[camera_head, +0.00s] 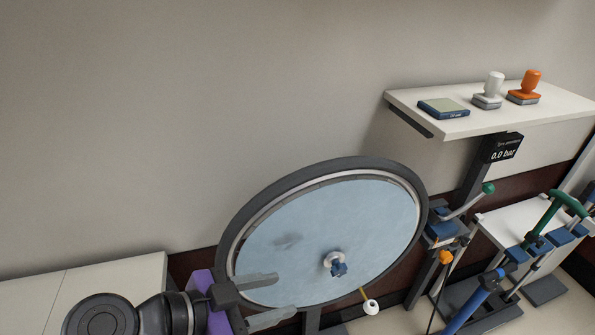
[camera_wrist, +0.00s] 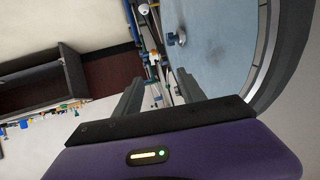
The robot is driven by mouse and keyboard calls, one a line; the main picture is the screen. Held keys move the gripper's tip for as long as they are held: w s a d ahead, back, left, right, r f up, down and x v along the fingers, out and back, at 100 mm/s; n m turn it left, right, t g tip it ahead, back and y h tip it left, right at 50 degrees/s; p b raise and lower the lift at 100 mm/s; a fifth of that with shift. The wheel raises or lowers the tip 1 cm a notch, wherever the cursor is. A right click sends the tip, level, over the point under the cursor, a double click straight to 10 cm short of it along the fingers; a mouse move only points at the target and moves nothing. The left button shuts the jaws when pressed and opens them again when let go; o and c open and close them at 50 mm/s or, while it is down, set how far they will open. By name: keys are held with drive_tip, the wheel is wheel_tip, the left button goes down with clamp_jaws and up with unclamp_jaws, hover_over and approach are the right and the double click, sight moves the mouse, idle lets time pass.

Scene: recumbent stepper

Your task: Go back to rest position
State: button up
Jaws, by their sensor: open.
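My gripper (camera_head: 268,298) is at the bottom of the head view, in front of the lower left of a large wheel. Its two grey fingers are apart with nothing between them. In the wrist view my gripper (camera_wrist: 160,88) also shows open and empty, its purple body below. The wheel (camera_head: 243,212) has a dark rim, a pale blue disc and a blue knob (camera_head: 338,268) at its hub. In the wrist view the wheel (camera_wrist: 262,62) curves along the right side. Whether a finger touches the wheel cannot be told.
A white shelf (camera_head: 465,122) at the right holds a blue-edged pad (camera_head: 443,108), a white-handled stamp (camera_head: 490,90) and an orange-handled one (camera_head: 526,88). Below it are a "0.0 bar" display (camera_head: 502,148) and a stand with a green handle (camera_head: 555,200). A white counter (camera_head: 105,283) is at lower left.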

drive_tip(key=w+d+f+n+t, duration=0.25)
drive_tip(key=w+d, duration=0.35)
drive_tip(key=d, duration=0.3)
drive_tip(key=w+d+f+n+t, duration=0.25)
drive_tip(key=w+d, duration=0.25)
drive_tip(key=d, duration=0.4)
drive_tip(key=s+d+f+n+t+y, duration=0.1)
drive_tip(key=s+d+f+n+y, duration=0.15)
drive_tip(key=d+n, duration=0.2)
drive_tip(key=s+d+f+n+t+y, duration=0.2)
drive_tip(key=d+f+n+y, duration=0.15)
drive_tip(key=d, duration=0.25)
drive_tip(key=s+f+n+g+y, duration=0.1)
drive_tip(key=s+f+n+y, duration=0.1)
drive_tip(key=s, duration=0.8)
drive_tip(key=s+f+n+y, duration=0.1)
drive_tip(key=s+n+y, duration=0.15)
drive_tip(key=s, duration=0.65)
drive_tip(key=s+a+r+m, duration=0.1)
drive_tip(key=s+r+m, duration=0.1)
drive_tip(key=s+r, duration=0.2)
drive_tip(key=s+a+r+m+t, duration=0.1)
drive_tip(key=s+r, duration=0.4)
drive_tip(key=s, duration=0.5)
drive_tip(key=shift+s+a+r+m, duration=0.25)
drive_tip(key=shift+a+m, duration=0.5)
drive_tip(key=shift+m, duration=0.2)
